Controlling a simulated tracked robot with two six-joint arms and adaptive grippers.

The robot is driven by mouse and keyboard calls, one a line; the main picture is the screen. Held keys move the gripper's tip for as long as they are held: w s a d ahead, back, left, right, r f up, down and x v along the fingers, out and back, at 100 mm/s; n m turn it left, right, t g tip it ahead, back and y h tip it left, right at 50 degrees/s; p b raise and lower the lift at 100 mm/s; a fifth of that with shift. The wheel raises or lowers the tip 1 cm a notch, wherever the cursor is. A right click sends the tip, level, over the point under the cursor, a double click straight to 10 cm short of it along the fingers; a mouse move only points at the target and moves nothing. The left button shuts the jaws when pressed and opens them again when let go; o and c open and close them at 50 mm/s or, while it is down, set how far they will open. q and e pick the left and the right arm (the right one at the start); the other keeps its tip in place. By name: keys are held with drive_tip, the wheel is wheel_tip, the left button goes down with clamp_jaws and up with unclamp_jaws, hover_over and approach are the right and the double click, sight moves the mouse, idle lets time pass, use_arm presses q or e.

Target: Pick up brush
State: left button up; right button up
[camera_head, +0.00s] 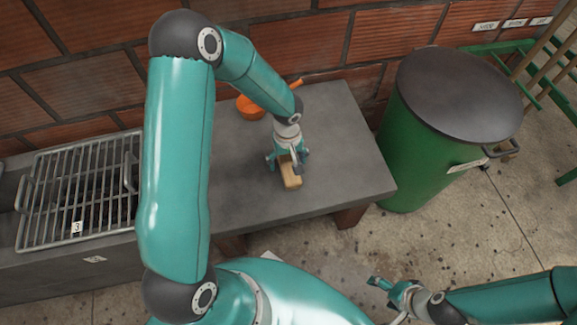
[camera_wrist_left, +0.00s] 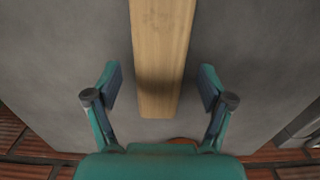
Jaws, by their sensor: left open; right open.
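The brush (camera_head: 291,177) looks like a light wooden block on the grey counter; I see no bristles. My left gripper (camera_head: 286,160) points down over its far end. In the left wrist view the brush's wooden top (camera_wrist_left: 160,55) runs from the top edge to between the two fingers of my left gripper (camera_wrist_left: 160,88). The fingers are apart, with a gap on each side of the wood. My right gripper (camera_head: 384,290) is open and empty, low over the floor at the bottom right.
An orange pan (camera_head: 250,107) sits on the counter (camera_head: 345,150) near the brick wall, behind my left arm. A metal grill (camera_head: 75,195) is at the left. A green bin (camera_head: 415,150) with a dark lid stands right of the counter. The counter right of the brush is clear.

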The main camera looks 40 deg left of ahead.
sight(288, 162)
use_arm(q)
wheel_tip(288, 162, down, 2)
drive_tip(key=shift+f, duration=0.15)
drive_tip(key=c, duration=1.4)
drive_tip(key=shift+c, duration=0.2)
wheel_tip(288, 162, up, 20)
drive_tip(key=p, duration=0.4)
